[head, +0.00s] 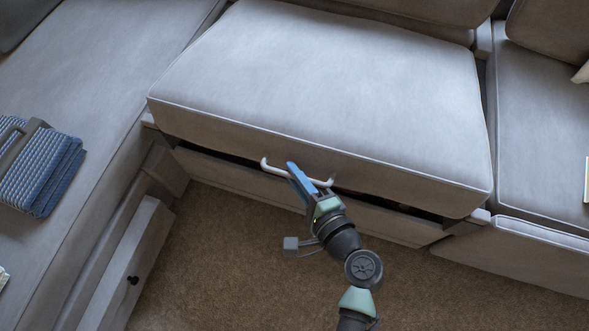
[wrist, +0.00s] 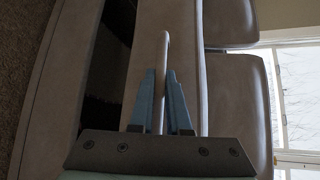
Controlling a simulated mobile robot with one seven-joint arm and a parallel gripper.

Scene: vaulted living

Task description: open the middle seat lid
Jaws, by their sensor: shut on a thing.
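The middle seat lid (head: 335,85) is a grey cushion with pale piping, in the centre of the head view. Its front edge is raised, with a dark gap (head: 225,155) between it and the sofa base. A pale bar handle (head: 275,166) is fixed to its front face. My gripper (head: 298,180) is at the handle, its blue fingers shut on the bar. In the wrist view the handle (wrist: 162,55) runs between the two fingers (wrist: 161,100), and the dark opening (wrist: 108,65) shows to the left.
A blue woven folded cloth (head: 45,175) with a grey strap lies on the left seat. A drawer front (head: 125,265) with a dark knob stands out below it. The right seat (head: 545,130) adjoins the lid. Brown carpet (head: 220,265) is clear in front.

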